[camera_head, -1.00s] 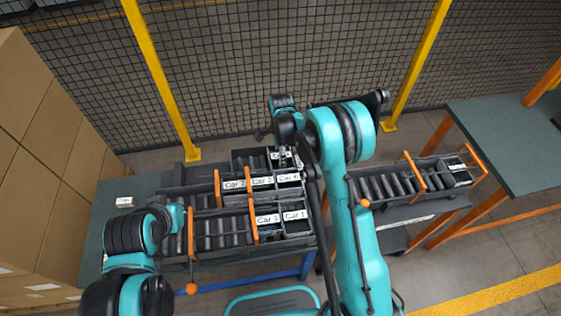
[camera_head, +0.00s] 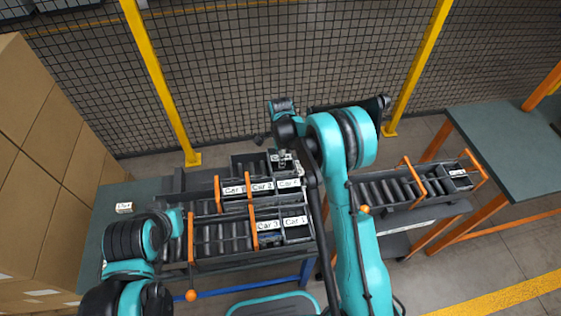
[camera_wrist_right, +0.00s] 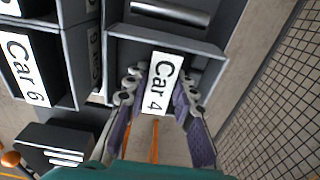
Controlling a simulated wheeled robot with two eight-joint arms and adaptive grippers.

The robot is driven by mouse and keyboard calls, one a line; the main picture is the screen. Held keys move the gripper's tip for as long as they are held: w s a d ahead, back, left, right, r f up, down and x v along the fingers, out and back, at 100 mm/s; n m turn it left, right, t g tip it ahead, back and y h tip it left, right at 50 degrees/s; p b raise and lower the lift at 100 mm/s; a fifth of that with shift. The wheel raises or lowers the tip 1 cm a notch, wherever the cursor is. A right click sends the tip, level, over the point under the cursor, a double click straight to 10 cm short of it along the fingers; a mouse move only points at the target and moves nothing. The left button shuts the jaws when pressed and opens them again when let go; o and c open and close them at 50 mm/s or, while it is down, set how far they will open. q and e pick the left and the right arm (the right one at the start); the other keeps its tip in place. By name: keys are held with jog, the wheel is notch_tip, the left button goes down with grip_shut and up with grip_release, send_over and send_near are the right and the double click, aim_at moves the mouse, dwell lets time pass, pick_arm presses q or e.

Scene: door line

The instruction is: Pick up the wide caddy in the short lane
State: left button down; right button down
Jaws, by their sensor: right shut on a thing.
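A dark grey caddy with a white "Car 4" label (camera_wrist_right: 160,85) is in the right wrist view, and its label end shows at the back of the racks in the head view (camera_head: 281,159). My right gripper (camera_wrist_right: 161,92) has its two fingers on either side of the label, shut on that end of the caddy. In the head view the gripper (camera_head: 281,150) is at the back short lane (camera_head: 248,163), partly hidden by its own arm. I cannot tell whether the caddy is clear of the lane. My left arm is at lower left; its gripper is not visible.
Caddies labelled Car 7, Car 2 (camera_head: 262,187), Car 6 (camera_wrist_right: 27,68), Car 3 (camera_head: 268,226) and Car 1 stand close by in neighbouring lanes. Another roller lane (camera_head: 395,188) is at right. A mesh fence (camera_head: 280,60) stands behind, and stacked boxes (camera_head: 45,150) are at left.

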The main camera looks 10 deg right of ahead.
notch_tip(320, 180, up, 9)
jog(key=shift+f+p, duration=0.1)
jog(key=shift+p, duration=0.9)
notch_tip(320, 180, up, 4)
jog(key=shift+r+p, duration=0.15)
jog(key=shift+p, duration=1.1)
jog(key=shift+s, duration=0.1)
